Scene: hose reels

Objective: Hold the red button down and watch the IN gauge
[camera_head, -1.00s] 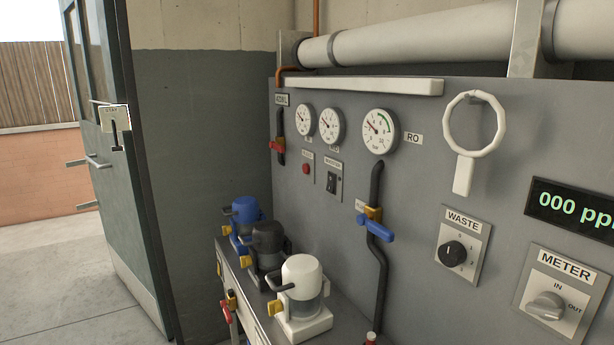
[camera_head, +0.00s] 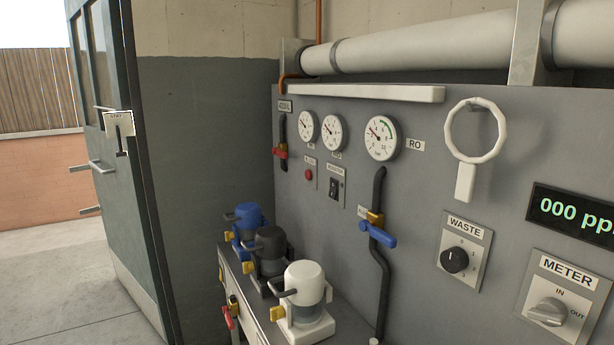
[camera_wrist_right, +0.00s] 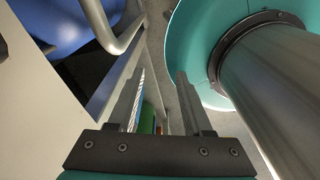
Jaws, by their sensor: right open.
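The red button (camera_head: 308,174) is a small round button on a pale plate on the grey wall panel in the head view, below the gauges. Three round white gauges sit above it: a left gauge (camera_head: 308,126), a middle gauge (camera_head: 334,132) and a larger right gauge (camera_head: 382,138) beside an RO label. The small labels under the left and middle gauges are too blurred to read surely. My right gripper (camera_wrist_right: 160,85) shows only in the right wrist view, open, with nothing between its fingers, away from the panel. My left gripper is not in view.
A bench with a blue canister (camera_head: 246,222), a black canister (camera_head: 270,248) and a white canister (camera_head: 303,290) stands before the panel. A blue-handled valve (camera_head: 378,232) is beside them. A switch (camera_head: 335,188) sits right of the button. An open door (camera_head: 115,170) stands at left.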

